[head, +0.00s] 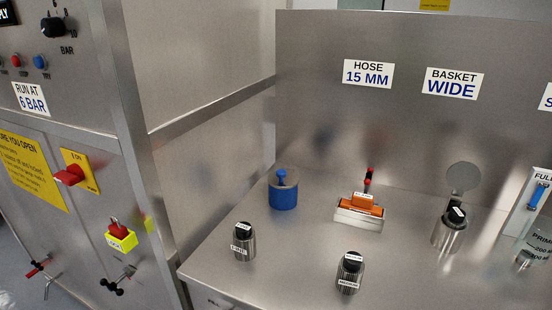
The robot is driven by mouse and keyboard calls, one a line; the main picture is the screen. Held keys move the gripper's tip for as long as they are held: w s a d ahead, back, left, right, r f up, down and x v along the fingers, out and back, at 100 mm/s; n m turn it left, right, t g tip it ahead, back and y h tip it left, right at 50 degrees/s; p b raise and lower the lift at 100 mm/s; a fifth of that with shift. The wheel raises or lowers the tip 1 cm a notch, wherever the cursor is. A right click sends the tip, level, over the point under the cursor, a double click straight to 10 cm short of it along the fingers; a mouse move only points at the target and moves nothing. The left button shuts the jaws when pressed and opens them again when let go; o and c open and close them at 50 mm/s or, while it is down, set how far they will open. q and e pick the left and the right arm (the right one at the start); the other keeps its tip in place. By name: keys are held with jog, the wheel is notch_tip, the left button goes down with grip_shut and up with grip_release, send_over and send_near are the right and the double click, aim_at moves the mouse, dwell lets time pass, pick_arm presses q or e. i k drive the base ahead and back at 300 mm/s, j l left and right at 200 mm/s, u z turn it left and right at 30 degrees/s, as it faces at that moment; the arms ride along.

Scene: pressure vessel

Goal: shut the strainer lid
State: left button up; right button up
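A steel cylindrical pot (449,238) stands on the steel worktop at the right. A black-topped piece (456,213) with a white label sticks up from its mouth. A round grey disc (463,177) stands upright behind the pot, above its rim; it looks like the strainer lid swung open. Its hinge is too small to make out. Neither of my grippers is in view.
Two steel cylinders with black labelled tops stand on the worktop (300,250), one at left (244,246), one at front (349,276). A blue pot (283,197) and an orange-topped block (359,211) stand behind. A clear container (538,240) is at right. A control cabinet (70,120) is at left.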

aim_at(461, 177)
jog(key=z, duration=1.35)
